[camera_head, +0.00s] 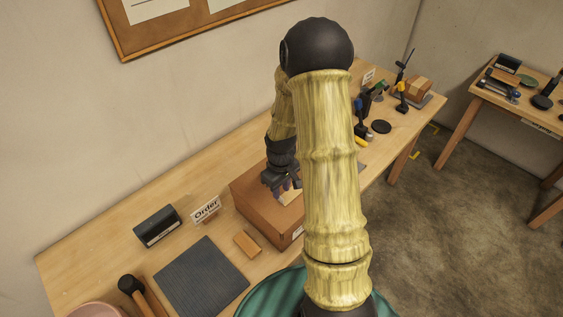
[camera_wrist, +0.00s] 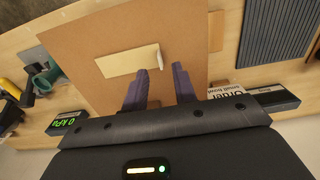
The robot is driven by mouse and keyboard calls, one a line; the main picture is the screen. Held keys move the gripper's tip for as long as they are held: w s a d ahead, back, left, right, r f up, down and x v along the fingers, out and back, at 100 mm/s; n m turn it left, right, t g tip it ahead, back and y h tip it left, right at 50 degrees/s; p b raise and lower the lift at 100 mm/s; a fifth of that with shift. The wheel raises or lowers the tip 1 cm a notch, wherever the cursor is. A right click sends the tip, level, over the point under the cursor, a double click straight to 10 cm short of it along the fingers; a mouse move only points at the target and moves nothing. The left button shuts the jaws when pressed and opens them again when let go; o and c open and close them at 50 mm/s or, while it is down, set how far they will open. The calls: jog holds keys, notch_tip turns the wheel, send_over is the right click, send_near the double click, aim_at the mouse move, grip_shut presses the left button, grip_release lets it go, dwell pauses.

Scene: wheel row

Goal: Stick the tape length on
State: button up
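The brown box (camera_head: 262,200) stands on the bench, and its flat top fills the middle of the wrist view (camera_wrist: 115,28). A pale tan tape length (camera_wrist: 127,61) lies on that top, with a whitish end piece (camera_wrist: 160,56) at its right. In the head view a pale patch of it (camera_head: 288,197) shows beside my gripper, partly hidden by my arm. My gripper (camera_head: 285,184) is over the box top.
A dark block (camera_head: 157,225), an Order sign (camera_head: 206,208), a small wooden block (camera_head: 247,243), a ribbed dark mat (camera_head: 202,278) and a mallet (camera_head: 130,285) are left of the box. A green dispenser (camera_wrist: 45,78) and a kPa display (camera_wrist: 68,123) are on the other side.

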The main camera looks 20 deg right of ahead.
notch_tip(320, 180, up, 13)
jog(key=b, duration=0.1)
jog(key=shift+b, duration=0.35)
jog(key=shift+r, duration=0.1)
jog(key=s+a+m+t, duration=0.2)
jog(key=s+a+m, duration=0.2)
jog(key=s+a, duration=0.4)
jog(key=s, duration=0.2)
jog(key=shift+s+a+r+t, duration=0.15)
jog(key=shift+s+a+t, duration=0.1)
jog(key=shift+s+t, duration=0.05)
